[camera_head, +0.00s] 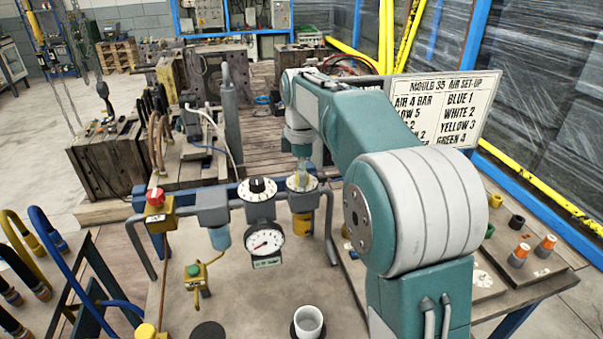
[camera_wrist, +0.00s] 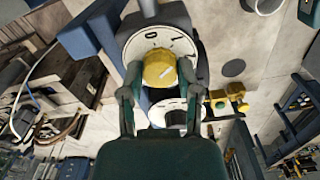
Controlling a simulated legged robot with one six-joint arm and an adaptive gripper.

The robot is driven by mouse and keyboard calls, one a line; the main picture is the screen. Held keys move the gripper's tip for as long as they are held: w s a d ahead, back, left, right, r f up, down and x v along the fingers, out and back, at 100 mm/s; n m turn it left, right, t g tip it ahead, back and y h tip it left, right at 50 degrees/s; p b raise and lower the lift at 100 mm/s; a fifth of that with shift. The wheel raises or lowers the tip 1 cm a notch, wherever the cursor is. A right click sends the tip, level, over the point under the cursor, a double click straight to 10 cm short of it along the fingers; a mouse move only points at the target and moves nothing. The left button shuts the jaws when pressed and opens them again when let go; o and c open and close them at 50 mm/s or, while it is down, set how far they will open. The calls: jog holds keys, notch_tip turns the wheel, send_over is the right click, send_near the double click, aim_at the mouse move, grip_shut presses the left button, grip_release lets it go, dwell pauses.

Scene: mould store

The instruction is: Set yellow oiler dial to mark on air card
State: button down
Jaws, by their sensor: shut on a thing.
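The yellow oiler dial (camera_wrist: 160,69) sits on a round white scale plate (camera_wrist: 135,47) in the wrist view. My gripper (camera_wrist: 158,72) is shut on it, one finger on each side. A dark line shows on the knob top; I cannot read its number. In the head view my gripper reaches down over the oiler's white plate (camera_head: 292,187), above its yellow bowl (camera_head: 302,223), and largely hides the dial. The air card (camera_head: 437,108) stands behind my arm. It reads "AIR 4 BAR", "BLUE 1", "WHITE 2", "YELLOW 3", "GREEN 4"; a partly covered line ends "OW 5".
Left of the oiler are a black dial (camera_head: 258,188) on the regulator, a pressure gauge (camera_head: 265,240) and a red knob (camera_head: 155,197). A white cup (camera_head: 308,321) stands at the bench front. Coloured hoses (camera_head: 50,250) lie at left.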

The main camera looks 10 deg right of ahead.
jog(key=shift+f, duration=0.1)
jog(key=shift+m, duration=3.3)
jog(key=shift+f, duration=0.1)
jog(key=shift+c, duration=1.5)
grip_release()
notch_tip(320, 180, up, 12)
jog(key=shift+w+a, duration=0.1)
